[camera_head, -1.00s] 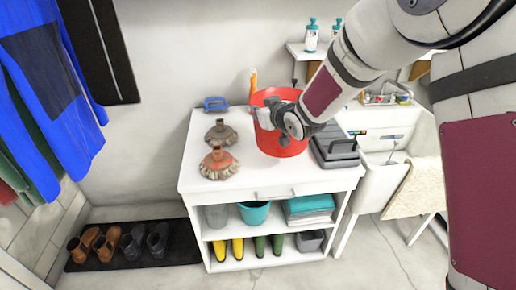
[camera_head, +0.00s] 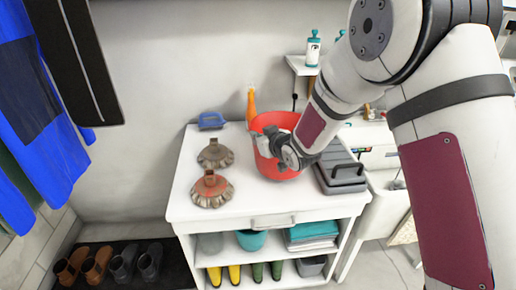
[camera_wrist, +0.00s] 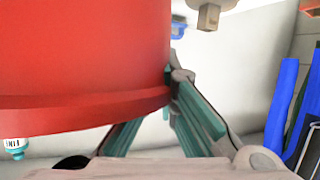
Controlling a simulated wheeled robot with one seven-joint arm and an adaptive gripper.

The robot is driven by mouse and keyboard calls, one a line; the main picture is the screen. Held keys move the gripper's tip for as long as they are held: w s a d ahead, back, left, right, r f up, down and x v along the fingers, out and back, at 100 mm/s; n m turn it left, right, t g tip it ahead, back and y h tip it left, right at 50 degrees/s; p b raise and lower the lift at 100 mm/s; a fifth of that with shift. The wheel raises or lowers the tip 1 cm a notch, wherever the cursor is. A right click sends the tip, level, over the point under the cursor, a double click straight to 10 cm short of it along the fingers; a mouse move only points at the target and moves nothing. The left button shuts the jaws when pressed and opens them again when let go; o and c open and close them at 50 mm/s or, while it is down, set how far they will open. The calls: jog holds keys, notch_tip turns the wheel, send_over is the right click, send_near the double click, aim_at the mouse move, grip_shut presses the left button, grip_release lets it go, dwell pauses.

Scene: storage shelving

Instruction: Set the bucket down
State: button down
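The red bucket (camera_head: 265,170) is upright over the white cabinet top, between the brushes and a grey case. Its base looks at or just above the surface; I cannot tell whether it touches. In the wrist view, which looks upside down, the bucket (camera_wrist: 80,60) fills the upper left. The teal-padded fingers of my gripper (camera_wrist: 165,115) straddle its rim, one passing behind the wall and one outside. The gripper looks shut on the bucket's wall. The bucket's inside is mostly hidden.
On the white cabinet (camera_head: 215,214) stand a grey brush (camera_head: 215,154), an orange-topped brush (camera_head: 211,189), a blue item (camera_head: 211,120) and the grey toolbox-like case (camera_head: 341,178). An orange upright object (camera_head: 251,105) is behind the bucket.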

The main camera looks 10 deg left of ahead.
jog(key=shift+f, duration=1.8)
jog(key=c, duration=1.8)
grip_release()
jog(key=v, duration=1.2)
jog(key=shift+d, duration=0.1)
